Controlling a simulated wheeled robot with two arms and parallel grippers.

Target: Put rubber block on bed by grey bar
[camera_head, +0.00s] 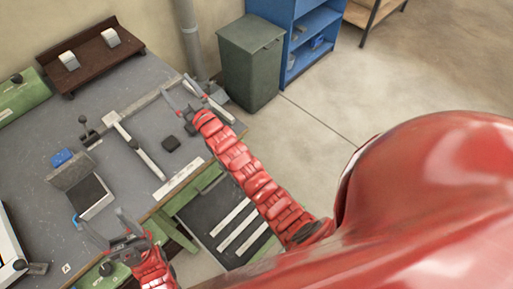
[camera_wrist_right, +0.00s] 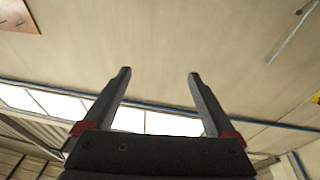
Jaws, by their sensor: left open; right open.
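My left gripper (camera_head: 98,217) is open and empty near the front left, beside a dark, light-edged plate (camera_head: 90,194). I cannot tell for sure which surface is the bed.
Another bar (camera_head: 216,106) lies near the right gripper. A grey upright block (camera_head: 69,170), a blue item (camera_head: 62,157) and a black-knobbed clamp (camera_head: 87,132) stand on the left. A brown rack (camera_head: 92,56) stands at the back. A green bin (camera_head: 250,62) stands beyond the bench.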

